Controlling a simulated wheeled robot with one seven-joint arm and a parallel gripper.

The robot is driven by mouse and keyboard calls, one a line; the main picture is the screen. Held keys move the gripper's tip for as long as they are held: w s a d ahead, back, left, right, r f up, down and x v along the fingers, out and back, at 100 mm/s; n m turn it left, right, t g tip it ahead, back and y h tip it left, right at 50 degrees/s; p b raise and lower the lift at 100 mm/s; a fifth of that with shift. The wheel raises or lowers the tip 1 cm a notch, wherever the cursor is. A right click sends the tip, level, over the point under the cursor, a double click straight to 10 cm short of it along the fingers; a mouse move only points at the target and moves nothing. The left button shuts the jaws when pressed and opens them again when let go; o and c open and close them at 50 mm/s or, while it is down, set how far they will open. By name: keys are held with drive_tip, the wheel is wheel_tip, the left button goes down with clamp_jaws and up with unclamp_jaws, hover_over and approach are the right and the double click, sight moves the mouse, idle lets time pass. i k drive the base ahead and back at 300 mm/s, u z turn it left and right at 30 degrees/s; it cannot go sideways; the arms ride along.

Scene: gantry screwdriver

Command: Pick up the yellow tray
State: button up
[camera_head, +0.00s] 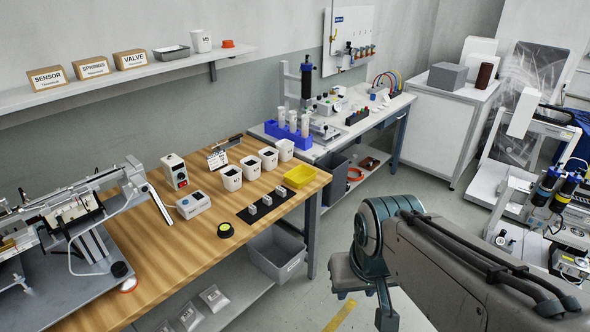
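The yellow tray (299,178) is a small, shallow, open rectangular box. It sits upright on the wooden workbench (150,237), near its far right corner. It looks empty. My arm comes in from the lower right over the floor, and its end, my gripper (364,300), hangs low beside the bench, well below and to the right of the tray. The gripper is apart from the tray. The arm partly covers it, and I cannot make out its finger gap clearly.
Several white bins (268,158) stand just left of the tray. A black mat (262,212) with small metal parts lies in front of it. A grey bin (275,262) is on the lower shelf. A second bench (340,133) with a blue tube rack (288,133) stands behind. Floor lies right of the bench.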

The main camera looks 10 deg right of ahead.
sight(301, 175)
drive_tip(key=z, duration=0.15)
drive_tip(key=i, duration=1.8)
drive_tip(key=z, duration=0.2)
